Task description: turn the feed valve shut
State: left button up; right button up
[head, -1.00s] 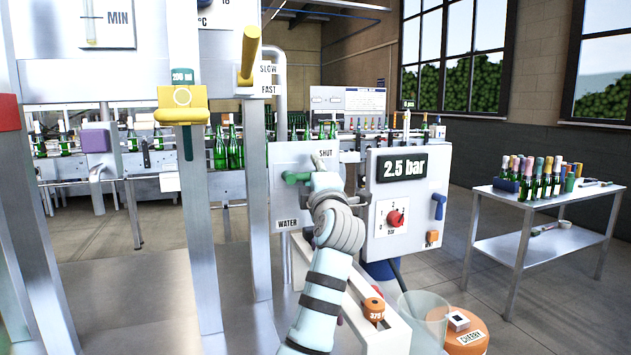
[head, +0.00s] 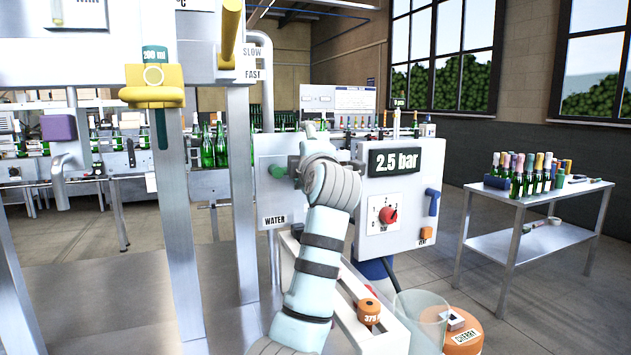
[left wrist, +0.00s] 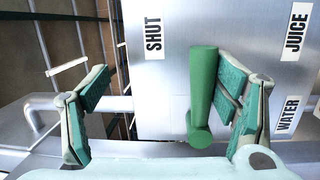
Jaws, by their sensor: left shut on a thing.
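The green valve handle (head: 277,171) sticks out from a grey panel (head: 272,200) in the head view, left of my gripper. In the left wrist view the handle (left wrist: 203,95) lies between my fingers, against the right-hand one, with a visible gap to the left-hand one. The panel carries a SHUT label (left wrist: 154,34), a WATER label (left wrist: 288,115) and a JUICE label (left wrist: 296,32). The handle points at none of them squarely. My right gripper is out of view.
A control box (head: 400,205) reading 2.5 bar, with a red knob (head: 388,215), stands right beside my wrist. Steel posts (head: 243,190) rise at left. A clear container (head: 420,315) and an orange lid-like object (head: 465,335) stand below. A bottle table (head: 540,195) is at right.

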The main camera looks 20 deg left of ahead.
pick_arm(q)
jog(key=shift+s+d+r+b, duration=0.35)
jog(key=shift+s+d+b, duration=0.25)
jog(key=shift+s+d, duration=0.15)
jog(key=shift+c, duration=0.6)
jog(key=s+d, duration=0.1)
jog(key=s+d+b, duration=0.1)
jog(key=s, duration=0.1)
jog(key=s+d+r, duration=0.1)
jog(key=s, duration=0.1)
jog(key=shift+s+b, duration=0.15)
jog(key=shift+b, duration=0.2)
jog(key=c, duration=0.4)
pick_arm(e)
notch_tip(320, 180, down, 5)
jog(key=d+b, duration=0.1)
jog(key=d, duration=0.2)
pick_arm(q)
jog(key=shift+o, duration=0.2)
jog(key=f+b+v, duration=0.1)
jog(key=b+v, duration=0.2)
jog(key=v, duration=0.6)
jog(key=shift+b, duration=0.4)
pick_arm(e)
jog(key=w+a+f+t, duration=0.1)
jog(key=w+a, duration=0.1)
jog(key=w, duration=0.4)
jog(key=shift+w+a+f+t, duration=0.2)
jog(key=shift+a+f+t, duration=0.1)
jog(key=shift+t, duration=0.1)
